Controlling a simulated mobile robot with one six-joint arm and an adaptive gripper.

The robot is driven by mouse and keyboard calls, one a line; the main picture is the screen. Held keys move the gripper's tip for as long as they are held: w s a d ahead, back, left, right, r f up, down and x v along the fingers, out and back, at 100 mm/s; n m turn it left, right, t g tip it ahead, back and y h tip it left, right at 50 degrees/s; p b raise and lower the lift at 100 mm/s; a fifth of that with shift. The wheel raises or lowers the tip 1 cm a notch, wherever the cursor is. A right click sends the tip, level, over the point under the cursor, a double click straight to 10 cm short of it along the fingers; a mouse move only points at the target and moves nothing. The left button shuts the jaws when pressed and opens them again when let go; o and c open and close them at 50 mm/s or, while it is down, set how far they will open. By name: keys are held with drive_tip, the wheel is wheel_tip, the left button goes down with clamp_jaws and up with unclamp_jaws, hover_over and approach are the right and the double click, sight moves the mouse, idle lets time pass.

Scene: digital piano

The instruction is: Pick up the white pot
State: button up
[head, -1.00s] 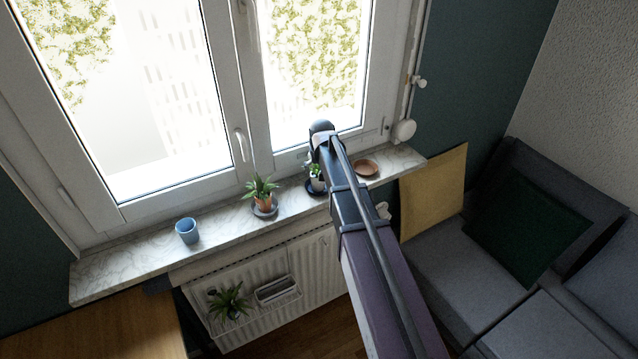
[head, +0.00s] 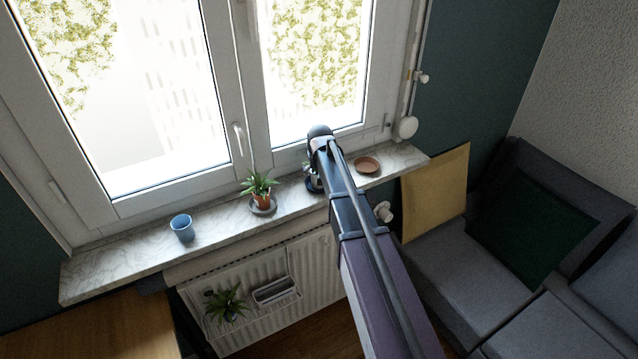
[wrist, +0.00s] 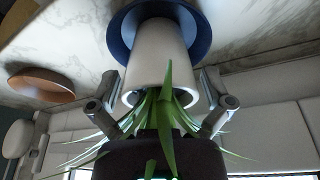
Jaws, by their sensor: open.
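The white pot (wrist: 158,62) holds a green spiky plant (wrist: 165,118) and stands on a dark blue saucer (wrist: 196,38) on the windowsill. It appears upside down in the wrist view. My gripper (wrist: 160,82) is open, with one finger on each side of the pot near its rim. Small gaps seem to show between the fingers and the pot, but contact is hard to judge. Leaves hang over the gripper's body. In the head view the pot is mostly hidden behind my arm, and part of the blue saucer (head: 313,187) shows beside it.
On the marble sill (head: 110,260), a terracotta-potted plant (head: 262,200) stands left of my arm, with a blue cup (head: 182,228) farther left. An empty brown saucer (head: 367,165) lies to the right. The window (head: 190,185) rises close behind.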

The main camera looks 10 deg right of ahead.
drive_tip(key=shift+f, duration=0.3)
idle(0.4)
drive_tip(key=c, duration=1.2)
drive_tip(key=shift+r, duration=0.15)
wheel_tip(320, 180, up, 4)
drive_tip(key=p, duration=0.3)
drive_tip(key=shift+f, duration=0.25)
drive_tip(key=s+d+p, duration=0.1)
drive_tip(key=s, duration=0.6)
drive_tip(key=s+d+r, duration=0.1)
drive_tip(key=s+d, duration=0.1)
drive_tip(key=s, duration=0.6)
drive_tip(key=shift+s+d+r+p, duration=0.15)
drive_tip(key=shift+s+d+p, duration=0.1)
drive_tip(key=shift+p, duration=0.15)
drive_tip(key=shift+w, duration=0.1)
